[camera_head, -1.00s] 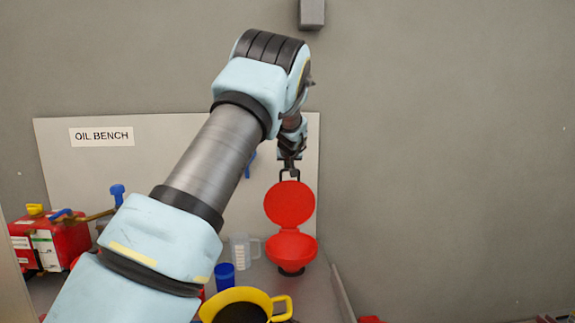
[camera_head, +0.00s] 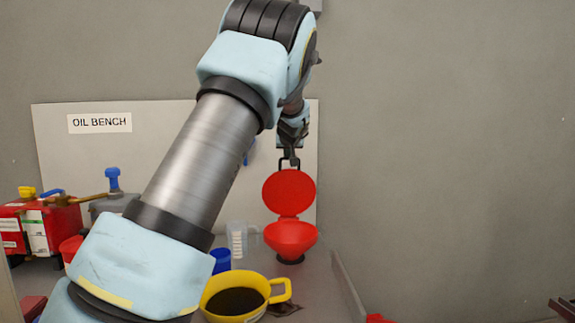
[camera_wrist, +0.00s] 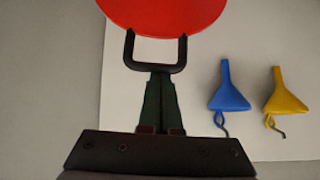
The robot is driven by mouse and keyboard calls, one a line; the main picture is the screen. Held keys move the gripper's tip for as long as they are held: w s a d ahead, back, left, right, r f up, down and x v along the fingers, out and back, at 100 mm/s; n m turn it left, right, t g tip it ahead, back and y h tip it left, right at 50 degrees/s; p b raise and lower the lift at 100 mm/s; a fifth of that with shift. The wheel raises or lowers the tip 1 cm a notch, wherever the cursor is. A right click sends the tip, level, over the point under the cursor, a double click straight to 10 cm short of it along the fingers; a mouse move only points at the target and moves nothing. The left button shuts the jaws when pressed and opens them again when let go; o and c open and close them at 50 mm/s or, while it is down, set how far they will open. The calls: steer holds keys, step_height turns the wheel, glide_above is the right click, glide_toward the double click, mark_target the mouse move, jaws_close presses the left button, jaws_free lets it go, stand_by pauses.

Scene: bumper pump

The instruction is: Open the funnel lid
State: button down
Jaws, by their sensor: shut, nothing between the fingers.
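The red funnel stands on the bench at right of centre, its bowl (camera_head: 290,240) showing below the raised lid. The round red lid (camera_head: 289,192) stands up on edge above the back of the bowl, swung open. Its black loop handle (camera_head: 289,163) is at the top of the lid. My gripper (camera_head: 288,153) points down at the handle from above. In the wrist view, my gripper (camera_wrist: 160,80) has its fingers together at the base of the handle (camera_wrist: 156,68), seeming to touch it, with nothing held between them. Part of the lid (camera_wrist: 162,14) shows beyond.
A yellow jug of dark liquid (camera_head: 210,303) stands in front of the funnel, near a blue cup (camera_head: 221,261) and clear measuring jug (camera_head: 238,239). Red equipment (camera_head: 40,228) is at left. Blue (camera_wrist: 229,92) and yellow (camera_wrist: 287,95) funnels hang on the board.

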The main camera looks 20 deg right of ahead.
steer(key=s+b, duration=0.2)
steer(key=s+f+b, duration=0.1)
steer(key=shift+a+b, duration=0.3)
